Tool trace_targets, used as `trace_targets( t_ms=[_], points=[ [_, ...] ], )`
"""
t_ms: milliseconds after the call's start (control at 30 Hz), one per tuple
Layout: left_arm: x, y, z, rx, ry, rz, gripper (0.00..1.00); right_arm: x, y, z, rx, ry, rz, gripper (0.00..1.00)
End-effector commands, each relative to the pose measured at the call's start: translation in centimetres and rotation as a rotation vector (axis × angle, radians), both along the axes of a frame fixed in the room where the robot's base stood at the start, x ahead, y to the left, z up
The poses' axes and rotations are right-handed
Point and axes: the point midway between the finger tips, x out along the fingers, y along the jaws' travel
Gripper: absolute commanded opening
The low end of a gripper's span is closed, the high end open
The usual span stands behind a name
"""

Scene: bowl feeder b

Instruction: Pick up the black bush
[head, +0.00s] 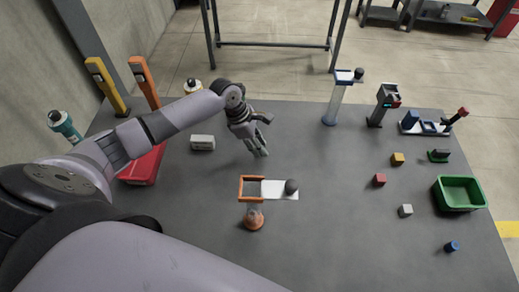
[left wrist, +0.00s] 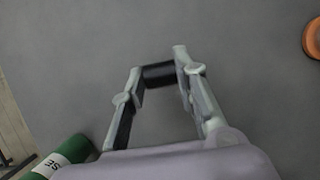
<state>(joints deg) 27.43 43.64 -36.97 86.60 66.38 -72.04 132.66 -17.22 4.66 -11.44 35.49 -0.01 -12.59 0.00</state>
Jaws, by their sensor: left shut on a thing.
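The black bush (left wrist: 158,75) is a short dark cylinder. In the left wrist view it lies crosswise between the two fingertips of my left gripper (left wrist: 162,76), which is shut on it. In the head view my left gripper (head: 260,152) points down over the grey table, behind the orange frame. The bush cannot be made out in the head view. My right gripper is not in view.
An orange frame (head: 241,190) with a white plate (head: 272,195) and dark ball (head: 291,187) stands at front centre. A grey block (head: 202,142) lies left of the gripper. Small cubes and a green bin (head: 458,207) are at right. A green cylinder (left wrist: 75,148) shows lower left.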

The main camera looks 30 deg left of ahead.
Motion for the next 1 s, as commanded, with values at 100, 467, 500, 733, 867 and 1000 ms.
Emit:
trace_targets(
  t_ms=[100, 467, 500, 733, 867, 1000],
  points=[
    [0.1, 0.0, 3.1, 0.001, -0.007, -0.003, 0.05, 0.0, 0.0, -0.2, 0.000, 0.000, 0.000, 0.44],
    [0.1, 0.0, 13.0, -0.001, -0.006, -0.001, 0.05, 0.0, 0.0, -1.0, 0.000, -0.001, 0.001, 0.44],
    [0.1, 0.0, 13.8, 0.000, -0.005, 0.001, 0.05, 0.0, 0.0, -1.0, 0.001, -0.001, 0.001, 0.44],
    [0.1, 0.0, 16.4, -0.001, -0.001, 0.000, 0.05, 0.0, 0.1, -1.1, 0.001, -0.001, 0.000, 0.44],
    [0.0, 0.0, 16.8, -0.001, 0.000, 0.001, 0.05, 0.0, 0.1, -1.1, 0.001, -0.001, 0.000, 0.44],
    [0.0, 0.0, 16.8, -0.001, 0.000, 0.001, 0.05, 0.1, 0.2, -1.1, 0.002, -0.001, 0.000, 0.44]
  ],
)
